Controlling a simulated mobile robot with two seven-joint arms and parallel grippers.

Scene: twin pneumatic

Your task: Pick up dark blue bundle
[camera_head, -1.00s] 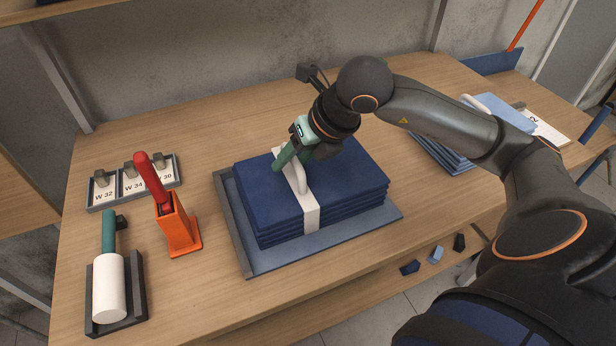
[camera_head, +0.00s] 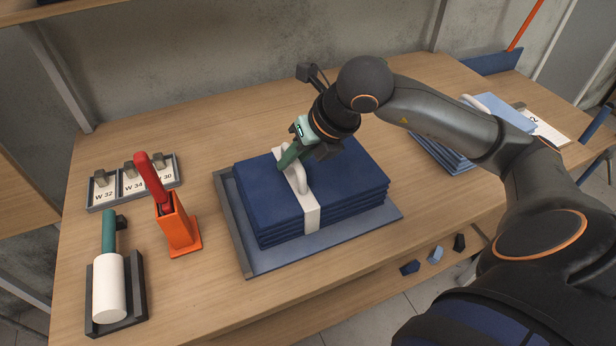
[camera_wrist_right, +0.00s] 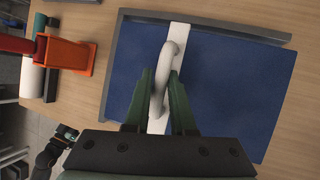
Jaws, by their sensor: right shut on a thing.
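The dark blue bundle (camera_head: 350,178) is a stack of folded dark blue cloth with a white band and a raised white handle (camera_head: 299,178) around its middle. It lies on a blue-grey tray (camera_head: 335,238) with a raised left edge. My right gripper (camera_head: 289,160) is above the bundle, its green fingers shut on the handle. In the right wrist view the fingers (camera_wrist_right: 162,95) close on both sides of the white handle (camera_wrist_right: 170,62), over the blue cloth (camera_wrist_right: 225,85). The bundle rests on the tray.
A lighter blue stack (camera_head: 445,155) lies right, behind my right arm.

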